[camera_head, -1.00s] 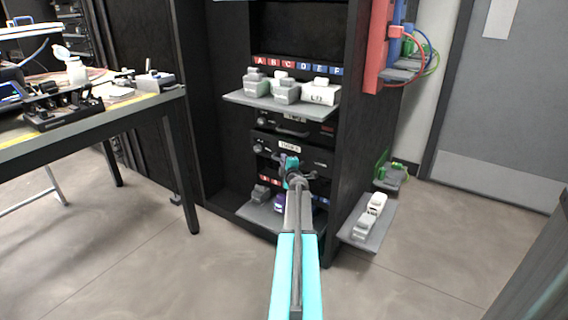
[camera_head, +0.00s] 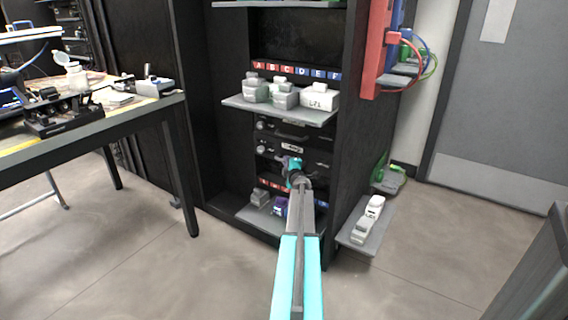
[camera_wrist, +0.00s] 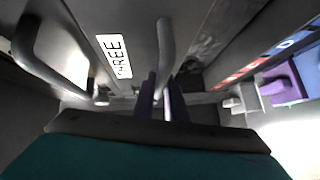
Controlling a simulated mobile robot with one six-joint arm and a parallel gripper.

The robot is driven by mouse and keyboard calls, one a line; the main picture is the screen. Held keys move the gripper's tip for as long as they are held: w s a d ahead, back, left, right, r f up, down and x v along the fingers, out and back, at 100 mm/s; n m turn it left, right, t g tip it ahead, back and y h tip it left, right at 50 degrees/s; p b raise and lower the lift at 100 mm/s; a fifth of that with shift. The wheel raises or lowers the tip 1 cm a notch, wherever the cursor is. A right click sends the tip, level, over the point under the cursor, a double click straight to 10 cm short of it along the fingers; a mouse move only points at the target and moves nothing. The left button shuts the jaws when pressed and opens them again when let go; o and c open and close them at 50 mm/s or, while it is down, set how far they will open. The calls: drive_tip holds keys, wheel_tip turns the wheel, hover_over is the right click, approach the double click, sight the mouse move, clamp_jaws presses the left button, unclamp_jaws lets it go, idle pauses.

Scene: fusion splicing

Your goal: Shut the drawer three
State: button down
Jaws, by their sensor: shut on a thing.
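Drawer three is a black drawer front with a white "THREE" label (camera_wrist: 115,57) in the wrist view. Its grey bar handle (camera_wrist: 165,50) runs down the middle of that view. My gripper (camera_wrist: 162,98) has its two dark fingers on either side of the handle and is shut on it. In the head view my gripper (camera_head: 296,175) is at the black drawer stack (camera_head: 268,148) and hides part of the drawer front. How far the drawer stands out from the cabinet is hard to tell.
Another handle (camera_wrist: 38,62) shows at the left of the wrist view. A shelf (camera_head: 285,112) with grey boxes is above the drawers; a lower shelf (camera_head: 255,218) holds a grey and a purple item. A side shelf (camera_head: 362,236) is at right, a workbench (camera_head: 110,118) at left.

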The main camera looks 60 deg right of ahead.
drive_tip(key=shift+d+r, duration=0.1)
drive_tip(key=shift+d, duration=0.5)
drive_tip(key=c, duration=2.1)
unclamp_jaws()
drive_tip(key=shift+d, duration=0.1)
drive_tip(key=shift+s, duration=0.1)
drive_tip(key=shift+p+v, duration=1.4)
drive_tip(key=shift+v, duration=2.45)
